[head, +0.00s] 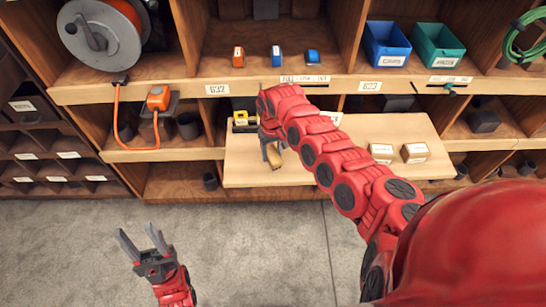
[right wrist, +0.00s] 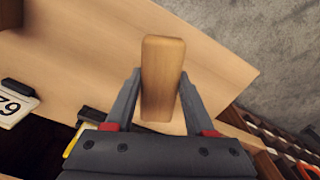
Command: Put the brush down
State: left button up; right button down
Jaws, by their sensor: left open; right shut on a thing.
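The brush shows as a wooden handle (head: 274,157), and it is large between the fingers in the right wrist view (right wrist: 163,75). Its bristle end cannot be made out. My right gripper (head: 270,142) is shut on the handle, over the left part of a pale pull-out board (head: 245,172). I cannot tell whether the brush touches the board. My left gripper (head: 141,243) is open and empty, low over the grey floor, well apart from the brush.
A yellow tool (head: 243,122) lies at the board's back left, close to my right gripper. Two small boxes (head: 381,152) (head: 415,152) stand at its right. The shelf above holds small orange and blue items (head: 276,56), a blue bin (head: 387,45) and a green bin (head: 438,46).

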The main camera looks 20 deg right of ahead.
aim_at(273, 157)
jog(key=shift+w+d+r, duration=0.1)
jog(key=shift+w+d, duration=0.15)
jog(key=shift+w, duration=0.1)
notch_tip(273, 157, down, 3)
jog(key=shift+s+r+p, duration=0.1)
jog(key=shift+r+p, duration=0.05)
jog(key=shift+p, duration=0.2)
jog(key=shift+f, duration=0.45)
jog(key=shift+f, duration=0.2)
jog(key=shift+c, duration=1.3)
grip_release()
jog(key=shift+r, duration=0.1)
